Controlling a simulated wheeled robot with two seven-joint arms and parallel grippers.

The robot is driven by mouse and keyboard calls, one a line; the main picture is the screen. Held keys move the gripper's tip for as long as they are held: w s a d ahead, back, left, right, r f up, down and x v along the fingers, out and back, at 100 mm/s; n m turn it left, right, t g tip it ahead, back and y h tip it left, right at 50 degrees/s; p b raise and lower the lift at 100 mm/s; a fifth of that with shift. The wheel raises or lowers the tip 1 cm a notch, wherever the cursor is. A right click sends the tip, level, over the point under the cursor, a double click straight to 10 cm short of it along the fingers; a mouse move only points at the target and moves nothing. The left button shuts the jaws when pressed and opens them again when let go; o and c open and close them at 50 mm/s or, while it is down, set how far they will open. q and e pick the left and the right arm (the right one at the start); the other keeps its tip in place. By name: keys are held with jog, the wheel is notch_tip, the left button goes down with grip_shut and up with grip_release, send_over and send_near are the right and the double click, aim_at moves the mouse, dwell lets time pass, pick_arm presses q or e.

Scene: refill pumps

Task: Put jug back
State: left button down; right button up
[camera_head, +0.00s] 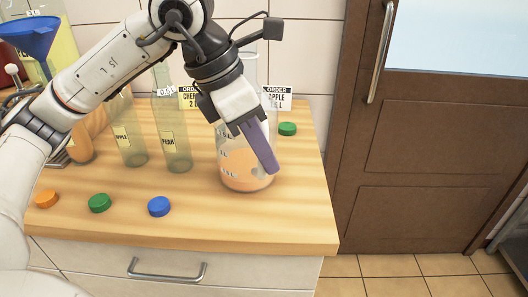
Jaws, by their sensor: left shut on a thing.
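A clear jug (245,180) with orange liquid in its lower part stands upright at the right side of the wooden counter (110,228). My left gripper (262,152) reaches down over it, shut on the jug, with a purple finger along its near right side. My gripper hides much of the jug's upper part and handle. The jug's base looks to be on or just above the counter; I cannot tell which. My right gripper is not in view.
Glass bottles labelled apple (130,145) and pear (176,140) stand left of the jug. Orange (46,199), green (99,203) and blue (159,206) caps lie in front. Another green cap (288,128) and order cards (278,98) are behind. A blue funnel (32,38) is at far left.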

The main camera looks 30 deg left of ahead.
pick_arm(q)
jog(key=c, duration=1.7)
grip_release()
jog(key=shift+c, duration=0.2)
jog(key=shift+r, duration=0.1)
jog(key=shift+s+r, duration=0.1)
jog(key=shift+r, duration=0.2)
jog(key=p+v, duration=0.1)
jog(key=v, duration=1)
jog(key=shift+s, duration=0.15)
jog(key=shift+a+r, duration=0.1)
jog(key=shift+r, duration=0.05)
